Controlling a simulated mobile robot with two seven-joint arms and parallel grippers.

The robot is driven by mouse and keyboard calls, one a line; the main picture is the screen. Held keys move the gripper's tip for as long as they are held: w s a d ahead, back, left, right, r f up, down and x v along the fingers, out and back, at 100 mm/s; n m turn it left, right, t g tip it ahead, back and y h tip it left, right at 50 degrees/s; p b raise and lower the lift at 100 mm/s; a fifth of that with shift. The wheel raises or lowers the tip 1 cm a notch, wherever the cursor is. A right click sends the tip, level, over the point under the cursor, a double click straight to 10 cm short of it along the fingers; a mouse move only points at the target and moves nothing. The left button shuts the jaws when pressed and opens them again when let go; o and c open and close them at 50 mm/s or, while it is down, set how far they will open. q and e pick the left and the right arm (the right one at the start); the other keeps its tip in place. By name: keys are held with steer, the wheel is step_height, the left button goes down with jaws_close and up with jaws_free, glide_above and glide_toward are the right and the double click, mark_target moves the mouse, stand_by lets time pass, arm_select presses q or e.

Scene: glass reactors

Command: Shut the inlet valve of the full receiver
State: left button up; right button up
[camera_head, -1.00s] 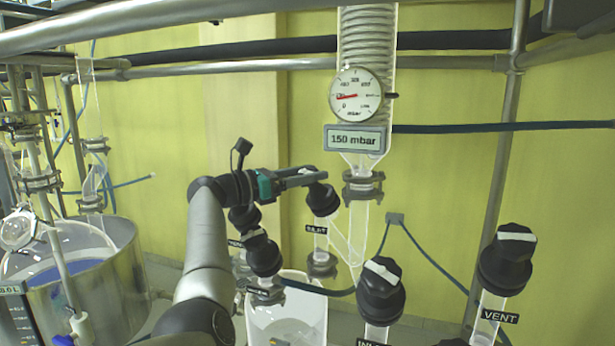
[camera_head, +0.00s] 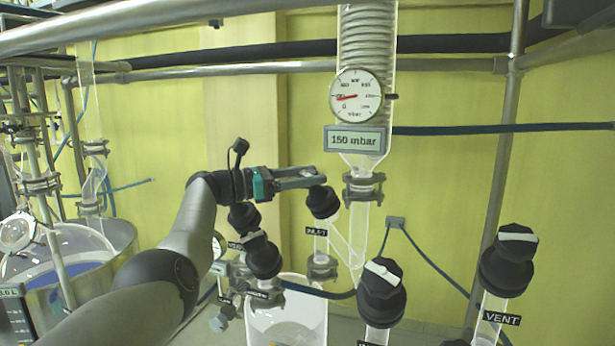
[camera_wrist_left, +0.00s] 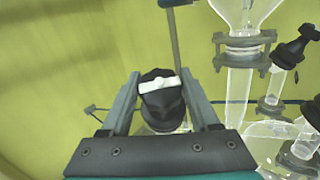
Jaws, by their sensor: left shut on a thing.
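My left gripper (camera_head: 318,178) reaches in from the left at the black knob (camera_head: 322,204) of the valve labelled INLET (camera_head: 316,231). In the left wrist view the two fingers of my left gripper (camera_wrist_left: 160,76) stand on either side of the black knob with a white bar (camera_wrist_left: 159,100), and are shut on it. The bar lies roughly crosswise between the fingers. The knob sits on a glass tube beside the condenser column. A second black knob (camera_head: 381,292) stands front right, its label cut off. I cannot tell the liquid levels in the receivers. My right gripper is not in view.
A VENT valve (camera_head: 507,260) stands at the right. Two more black knobs (camera_head: 244,216) (camera_head: 263,258) are close below my left wrist. A pressure gauge (camera_head: 357,95) and a 150 mbar display (camera_head: 356,140) hang on the column. A white vessel (camera_head: 287,325) is below.

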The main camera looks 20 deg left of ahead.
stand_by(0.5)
arm_select(q)
steer(key=o, duration=1.4)
steer(key=b+v, duration=0.4)
steer(key=v, duration=1.1)
steer(key=shift+a, duration=0.15)
